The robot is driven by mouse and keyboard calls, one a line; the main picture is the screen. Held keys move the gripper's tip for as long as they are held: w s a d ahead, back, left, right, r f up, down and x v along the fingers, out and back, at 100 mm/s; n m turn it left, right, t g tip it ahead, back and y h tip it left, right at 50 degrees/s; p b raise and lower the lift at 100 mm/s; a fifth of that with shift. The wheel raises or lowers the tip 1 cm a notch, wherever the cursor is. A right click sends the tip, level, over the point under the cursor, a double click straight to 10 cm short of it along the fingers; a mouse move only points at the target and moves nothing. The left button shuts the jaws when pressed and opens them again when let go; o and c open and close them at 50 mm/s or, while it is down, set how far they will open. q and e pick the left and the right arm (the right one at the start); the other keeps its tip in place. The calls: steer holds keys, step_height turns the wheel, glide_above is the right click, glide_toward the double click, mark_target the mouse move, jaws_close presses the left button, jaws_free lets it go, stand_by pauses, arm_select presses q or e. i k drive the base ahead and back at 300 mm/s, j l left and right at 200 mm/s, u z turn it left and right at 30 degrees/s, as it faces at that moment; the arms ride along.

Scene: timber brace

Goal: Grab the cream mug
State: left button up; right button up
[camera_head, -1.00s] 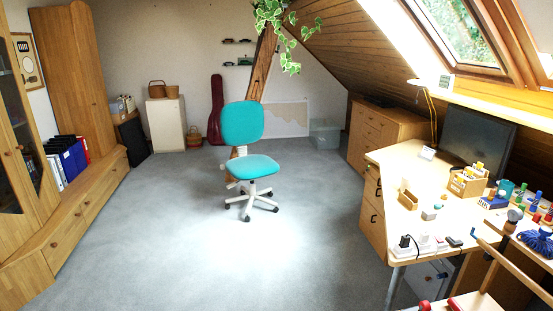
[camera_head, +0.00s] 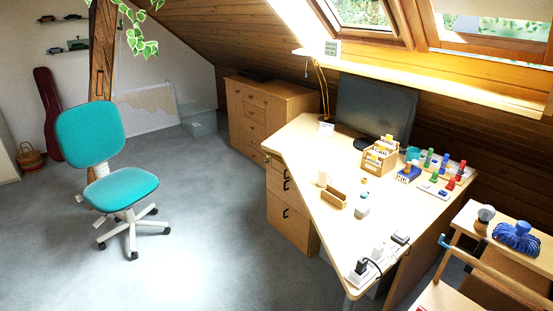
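A small cream mug (camera_head: 323,178) stands on the desk (camera_head: 300,146) in the head view, near the desk's left edge and just behind a small wooden tray. A teal mug (camera_head: 412,154) stands farther back on the same desk, beside the blue box. Neither of my grippers shows in the head view.
A wooden tray (camera_head: 334,198), a wooden organizer (camera_head: 380,157), a monitor (camera_head: 376,112) and a power strip (camera_head: 366,270) are on the desk. A teal swivel chair (camera_head: 112,178) stands at left. A wooden cart (camera_head: 500,250) is at the lower right. Carpet is clear between chair and desk.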

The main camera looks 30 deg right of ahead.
mark_target(327, 178)
steer(key=i+z, duration=0.35)
steer(key=i+j+z, duration=0.2)
steer(key=i+z, duration=0.15)
steer(key=i, duration=0.15)
steer(key=i+j+z, duration=0.35)
steer(key=i+l, duration=0.1)
